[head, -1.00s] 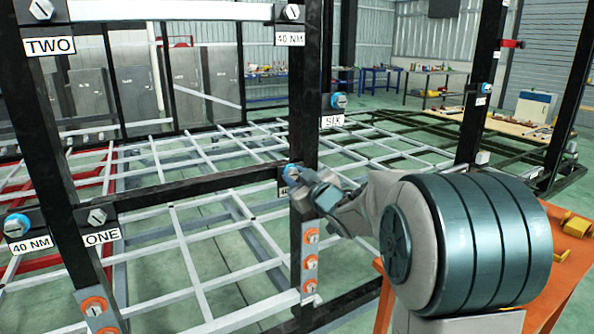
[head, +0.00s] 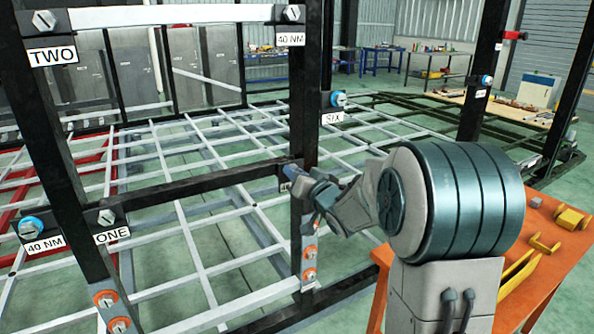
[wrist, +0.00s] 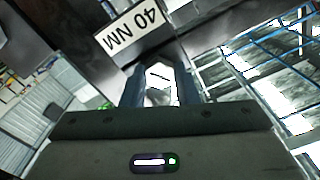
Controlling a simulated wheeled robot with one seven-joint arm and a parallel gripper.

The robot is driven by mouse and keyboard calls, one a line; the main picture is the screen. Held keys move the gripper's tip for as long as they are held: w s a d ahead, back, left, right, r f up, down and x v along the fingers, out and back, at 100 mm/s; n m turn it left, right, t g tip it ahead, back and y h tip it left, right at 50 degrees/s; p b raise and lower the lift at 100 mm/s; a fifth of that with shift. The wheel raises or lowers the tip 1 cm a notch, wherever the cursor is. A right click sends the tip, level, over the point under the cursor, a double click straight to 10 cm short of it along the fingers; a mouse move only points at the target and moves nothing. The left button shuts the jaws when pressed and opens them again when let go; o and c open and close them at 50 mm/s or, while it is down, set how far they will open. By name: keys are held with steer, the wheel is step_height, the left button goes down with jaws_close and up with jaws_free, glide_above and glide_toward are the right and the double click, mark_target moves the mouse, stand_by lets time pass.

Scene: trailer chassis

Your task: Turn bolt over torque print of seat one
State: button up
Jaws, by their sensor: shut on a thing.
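The label ONE (head: 112,235) hangs below a silver slotted bolt (head: 106,217) at the left end of the lower black crossbar. At the crossbar's right end, my gripper (head: 290,171) reaches the post and hides most of the bolt there. A small label beside it is largely covered in the head view. The wrist view shows this 40 NM label (wrist: 131,28) right by the fingertips. There my two blue-grey fingers (wrist: 158,72) are shut on a pale bolt (wrist: 158,86). Its slot angle cannot be made out.
Seat TWO's label (head: 53,56) and another 40 NM label (head: 291,39) are on the upper crossbar. A blue-ringed bolt (head: 337,99) sits above label SIX (head: 334,118). Orange-ringed bolts (head: 309,252) are low on the near post. An orange table (head: 547,222) stands at right.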

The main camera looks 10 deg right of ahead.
steer(key=shift+d+f+m, duration=0.1)
steer(key=shift+f+m, duration=0.1)
steer(key=shift+m, duration=0.2)
steer(key=o, duration=1)
steer(key=shift+s+r, duration=0.1)
steer(key=shift+s, duration=0.05)
steer(key=v, duration=1.3)
steer(key=shift+s, duration=0.35)
steer(key=shift+d+r, duration=0.1)
